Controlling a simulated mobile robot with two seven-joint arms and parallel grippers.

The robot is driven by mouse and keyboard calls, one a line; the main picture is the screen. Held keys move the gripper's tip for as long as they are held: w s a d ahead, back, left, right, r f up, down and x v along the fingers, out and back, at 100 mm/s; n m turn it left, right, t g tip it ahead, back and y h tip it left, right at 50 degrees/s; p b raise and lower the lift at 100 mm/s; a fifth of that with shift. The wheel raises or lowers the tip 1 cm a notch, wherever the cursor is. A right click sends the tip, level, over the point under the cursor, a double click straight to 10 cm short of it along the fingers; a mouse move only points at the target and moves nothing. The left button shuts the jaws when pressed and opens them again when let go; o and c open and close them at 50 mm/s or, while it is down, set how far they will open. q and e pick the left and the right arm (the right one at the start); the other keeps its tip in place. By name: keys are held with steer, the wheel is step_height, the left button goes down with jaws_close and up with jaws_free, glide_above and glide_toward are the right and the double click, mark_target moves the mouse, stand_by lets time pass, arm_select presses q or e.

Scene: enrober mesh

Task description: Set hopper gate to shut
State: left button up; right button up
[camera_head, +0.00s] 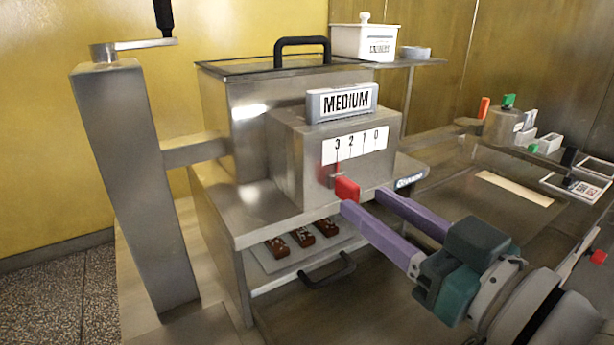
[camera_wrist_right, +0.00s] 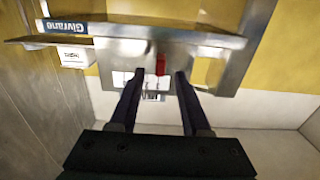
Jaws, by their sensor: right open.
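A steel gate box (camera_head: 300,170) carries a white scale plate (camera_head: 356,144) marked 3, 2, 1, 0 from left to right. A red lever knob (camera_head: 346,188) sticks out below the scale, at the left end under the 3. My right gripper (camera_head: 365,200) is open and empty, with its purple fingers pointing at the box front close to the knob. In the right wrist view the red knob (camera_wrist_right: 160,65) shows between the two fingertips; whether either finger touches it I cannot tell. My left gripper is not in view.
A grey MEDIUM sign (camera_head: 342,102) sits on the box. Behind is a lidded steel hopper (camera_head: 232,110) with a black handle. Below, chocolate bars (camera_head: 303,237) lie on a tray by a black handle (camera_head: 328,271). A steel post (camera_head: 135,190) stands left.

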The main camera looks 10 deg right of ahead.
mark_target(358, 195)
steer(key=shift+x, duration=1.75)
jaws_close()
